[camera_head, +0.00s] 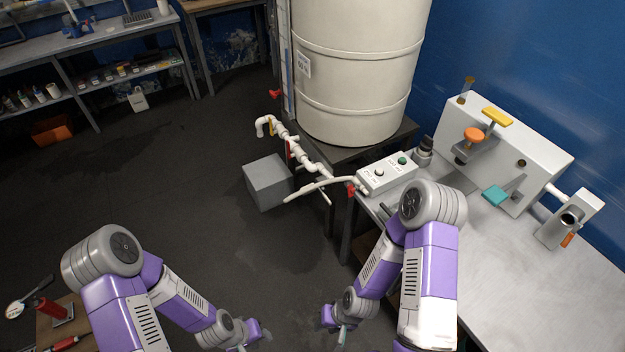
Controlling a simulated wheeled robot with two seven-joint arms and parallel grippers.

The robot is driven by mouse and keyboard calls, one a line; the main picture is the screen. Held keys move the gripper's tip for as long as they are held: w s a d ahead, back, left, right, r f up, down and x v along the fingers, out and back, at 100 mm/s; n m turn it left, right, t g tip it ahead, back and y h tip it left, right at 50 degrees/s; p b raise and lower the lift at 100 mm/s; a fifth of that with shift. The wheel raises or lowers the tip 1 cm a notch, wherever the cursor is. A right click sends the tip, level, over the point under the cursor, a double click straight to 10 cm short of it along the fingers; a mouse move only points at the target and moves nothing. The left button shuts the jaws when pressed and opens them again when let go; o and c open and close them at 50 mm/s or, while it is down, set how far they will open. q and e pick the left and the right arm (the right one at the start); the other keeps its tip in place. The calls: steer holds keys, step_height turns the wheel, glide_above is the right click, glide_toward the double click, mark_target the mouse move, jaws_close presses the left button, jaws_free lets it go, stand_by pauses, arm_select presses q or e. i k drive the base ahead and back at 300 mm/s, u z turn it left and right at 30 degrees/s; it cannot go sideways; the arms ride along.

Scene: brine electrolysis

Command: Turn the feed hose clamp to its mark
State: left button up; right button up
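A pale feed hose (318,185) runs from the white pipework to the front of a small white control box at the table's left edge. A small red part (351,189) sits at the hose's right end by the box; it may be the clamp, but I cannot tell, and no mark can be made out. My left gripper (252,346) is low at the bottom edge, partly cut off, far from the hose. My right gripper (342,336) hangs over the floor below the hose, well apart from it. Both gripper openings are too small to judge.
A large white tank (350,70) stands on a dark stand behind the hose. White pipes (300,150) with red handles and a grey block (267,182) are beside it. The control box (386,174) and a grey electrolysis unit (505,150) stand on the metal table (540,300). The middle floor is clear.

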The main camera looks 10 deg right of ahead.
mark_target(350, 189)
steer(key=i, duration=1.05)
steer(key=z, duration=0.6)
